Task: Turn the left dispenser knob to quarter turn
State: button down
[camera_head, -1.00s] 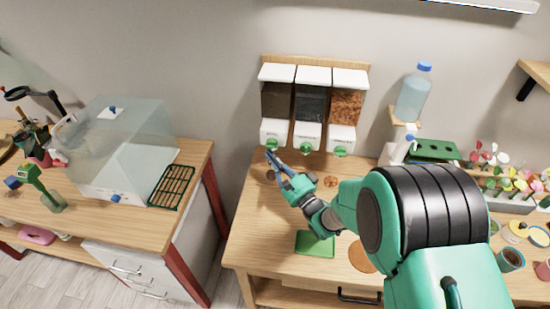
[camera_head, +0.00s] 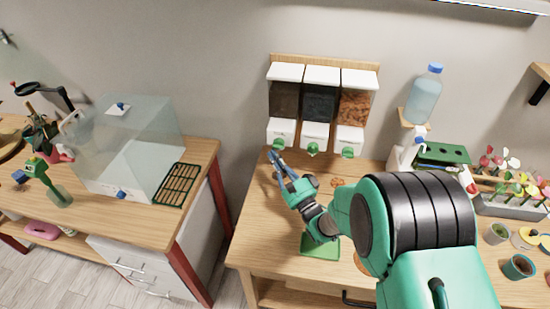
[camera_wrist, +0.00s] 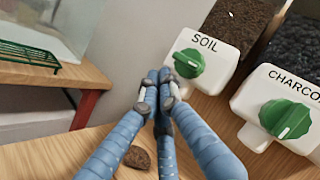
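The left dispenser, labelled SOIL, has a green knob (camera_wrist: 188,64) on its white front in the wrist view; the knob (camera_head: 279,144) also shows small in the head view. A pale mark shows on the knob, but its exact angle is hard to tell. My gripper (camera_wrist: 157,82) has its blue fingers together with nothing visible between them. The fingertips are just left of the knob in the wrist view, apparently apart from it. In the head view my gripper (camera_head: 273,156) is at the knob's lower left.
The CHARCOAL dispenser's green knob (camera_wrist: 286,119) is close on the right. A third knob (camera_head: 348,152) is beyond it. A brown lump (camera_wrist: 138,157) lies on the table below my fingers. A green mat (camera_head: 320,248) lies nearer the front. A drying rack (camera_head: 177,184) is on the left table.

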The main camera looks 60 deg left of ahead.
jog(key=shift+d, duration=0.15)
jog(key=v, duration=0.7)
jog(key=shift+d, duration=0.1)
dwell(0.7)
